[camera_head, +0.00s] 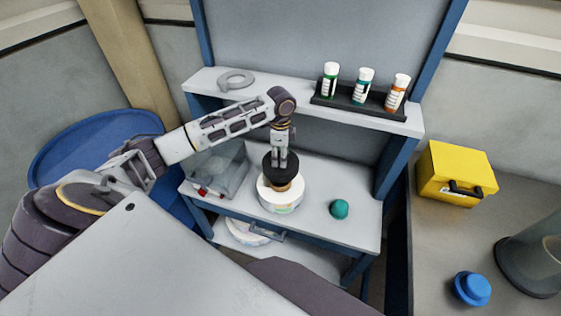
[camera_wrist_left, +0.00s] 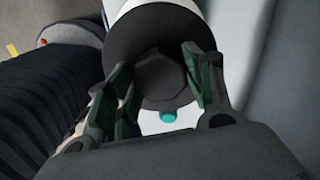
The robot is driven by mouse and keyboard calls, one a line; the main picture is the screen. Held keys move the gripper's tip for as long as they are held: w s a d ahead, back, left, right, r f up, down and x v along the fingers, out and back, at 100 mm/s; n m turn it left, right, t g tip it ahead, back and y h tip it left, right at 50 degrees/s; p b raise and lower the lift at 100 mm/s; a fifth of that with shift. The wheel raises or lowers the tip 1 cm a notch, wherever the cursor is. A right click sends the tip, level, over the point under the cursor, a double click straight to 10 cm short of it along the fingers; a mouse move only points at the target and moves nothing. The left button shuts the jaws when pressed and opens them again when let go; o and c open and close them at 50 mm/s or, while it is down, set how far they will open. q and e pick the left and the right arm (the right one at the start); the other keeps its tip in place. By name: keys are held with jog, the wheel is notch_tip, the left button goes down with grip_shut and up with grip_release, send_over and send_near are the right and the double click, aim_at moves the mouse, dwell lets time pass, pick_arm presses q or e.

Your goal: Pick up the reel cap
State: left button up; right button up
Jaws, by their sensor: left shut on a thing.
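The reel cap (camera_head: 281,167) is a black round piece on top of a white reel (camera_head: 283,199) with a brown core, standing on the workbench. My left gripper (camera_head: 280,163) comes down on it from above, its fingers shut on the cap. In the left wrist view the dark cap (camera_wrist_left: 147,50) lies between the fingers of the left gripper (camera_wrist_left: 160,75), with the white reel behind it. I cannot tell whether the cap still touches the reel. My right gripper is not in view.
A teal ball-like piece (camera_head: 339,209) lies right of the reel. A clear bin (camera_head: 218,168) stands to the left. The upper shelf (camera_head: 295,103) holds a grey ring (camera_head: 237,79) and a black rack with three bottles. A yellow box (camera_head: 456,173) and blue knob (camera_head: 472,288) are far right.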

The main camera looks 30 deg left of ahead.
pick_arm(q)
jog(key=shift+r, duration=0.3)
dwell(0.4)
jog(key=shift+r, duration=0.1)
jog(key=shift+r+p, duration=1.3)
jog(key=shift+p, duration=0.5)
jog(key=shift+r+p, duration=1)
jog(key=shift+p, duration=0.25)
jog(key=shift+r+p, duration=0.35)
jog(key=shift+r, duration=0.75)
